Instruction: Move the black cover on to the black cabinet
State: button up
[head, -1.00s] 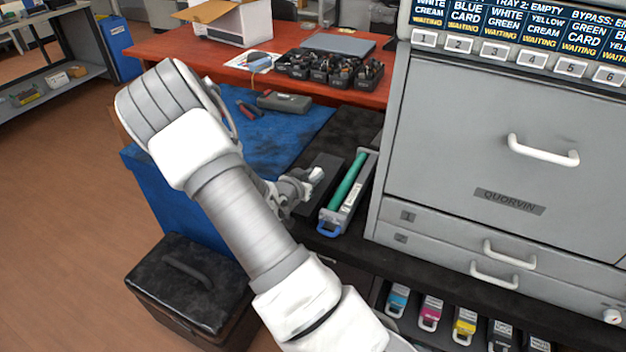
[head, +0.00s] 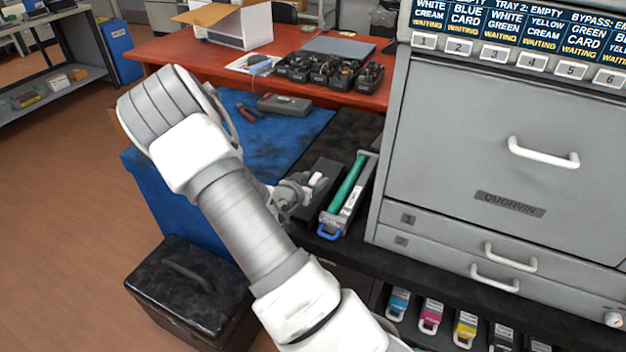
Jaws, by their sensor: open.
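The black cover (head: 327,168) is a long, flat dark piece beside the green-rollered cartridge, at the left edge of the black cabinet's top. My gripper (head: 312,185) is open at the cover's near half, over or against it. The forearm and wrist hide part of the cover, and I cannot tell whether the fingers touch it. The black cabinet (head: 356,128) has a dark, worn top that runs behind the cover and under the grey machine.
The cartridge (head: 346,194) with a blue handle lies close to the cover's right. The grey machine (head: 490,150) rises just beyond. A blue-covered bench (head: 295,122) holds pliers and a grey case. A black lidded box (head: 190,285) stands on the floor.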

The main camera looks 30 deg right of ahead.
jog(key=p+v, duration=0.2)
jog(key=v, duration=0.9)
jog(key=shift+r, duration=0.15)
jog(key=a+r+n+t+y, duration=0.1)
jog(key=a+r+n+y, duration=0.2)
jog(key=a+r+y, duration=0.45)
jog(key=a+r+n+y, duration=0.2)
jog(key=a+r+y, duration=0.3)
jog(key=a, duration=0.5)
jog(key=s+r+n+g, duration=0.1)
jog(key=s+r+n, duration=0.2)
jog(key=s, duration=0.7)
jog(key=s+d+r+n+g, duration=0.1)
jog(key=s+r+n, duration=0.3)
jog(key=s+r, duration=0.3)
jog(key=s, duration=0.3)
jog(key=shift+d+r+h, duration=0.2)
jog(key=shift+r+h, duration=0.15)
jog(key=shift+s, duration=0.1)
